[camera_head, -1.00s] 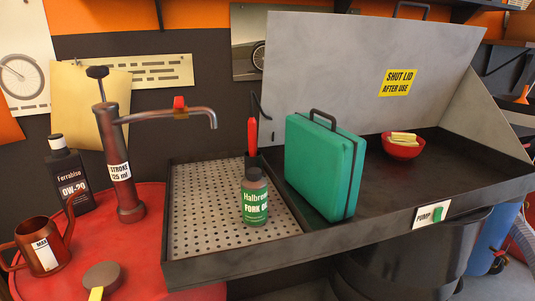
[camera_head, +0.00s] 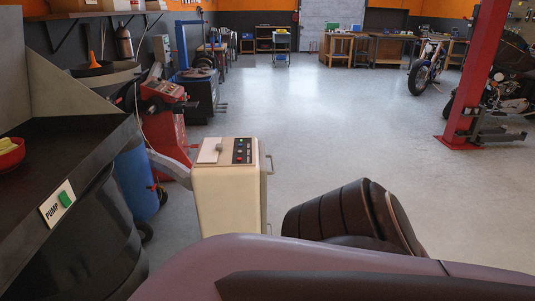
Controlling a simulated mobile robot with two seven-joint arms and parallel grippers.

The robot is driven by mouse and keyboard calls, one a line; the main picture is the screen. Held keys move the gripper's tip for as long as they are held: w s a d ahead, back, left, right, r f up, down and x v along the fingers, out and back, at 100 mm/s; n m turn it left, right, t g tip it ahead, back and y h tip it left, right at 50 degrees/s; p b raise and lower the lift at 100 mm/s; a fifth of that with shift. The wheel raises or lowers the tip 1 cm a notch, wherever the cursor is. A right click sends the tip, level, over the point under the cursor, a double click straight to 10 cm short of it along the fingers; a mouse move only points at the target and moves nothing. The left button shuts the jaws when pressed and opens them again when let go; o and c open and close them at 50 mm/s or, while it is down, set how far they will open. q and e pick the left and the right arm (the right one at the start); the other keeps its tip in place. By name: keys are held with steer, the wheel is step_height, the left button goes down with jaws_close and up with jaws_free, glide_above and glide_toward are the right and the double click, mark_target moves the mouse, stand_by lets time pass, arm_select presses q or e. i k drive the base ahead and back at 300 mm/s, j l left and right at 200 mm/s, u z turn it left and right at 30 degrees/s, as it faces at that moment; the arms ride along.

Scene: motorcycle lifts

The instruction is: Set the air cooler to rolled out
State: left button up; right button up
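A cream upright cabinet (camera_head: 228,205), which looks like the air cooler, stands on the floor just right of the dark parts-washer bench. Its top has a dark panel with coloured buttons and a pale lever or knob. A bar handle shows on its right side. Its lower part and any wheels are hidden behind the purple and dark shapes in the foreground. I cannot tell from here how far out it stands. Neither of my grippers is in view.
The parts-washer bench (camera_head: 75,160) with its pump switch (camera_head: 57,203) is close on the left. A blue drum (camera_head: 137,180) and a red machine (camera_head: 168,122) stand behind the cabinet. A red lift post (camera_head: 475,70) and motorcycles are at the right. The middle floor is clear.

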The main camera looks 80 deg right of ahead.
mark_target(230, 194)
steer(key=k+l, duration=0.15)
steer(key=k, duration=0.2)
steer(key=k+l, duration=0.15)
steer(key=k, duration=0.2)
steer(key=k+l+z, duration=0.1)
steer(key=z, duration=0.2)
steer(key=k+l+z, duration=0.15)
steer(key=z, duration=0.2)
steer(key=k+z, duration=0.1)
steer(key=z, duration=1.2)
steer(key=i+j, duration=0.15)
steer(key=i, duration=0.7)
steer(key=i+j, duration=0.15)
steer(key=i, duration=0.75)
steer(key=i+j, duration=0.15)
steer(key=i, duration=0.7)
steer(key=u, duration=0.05)
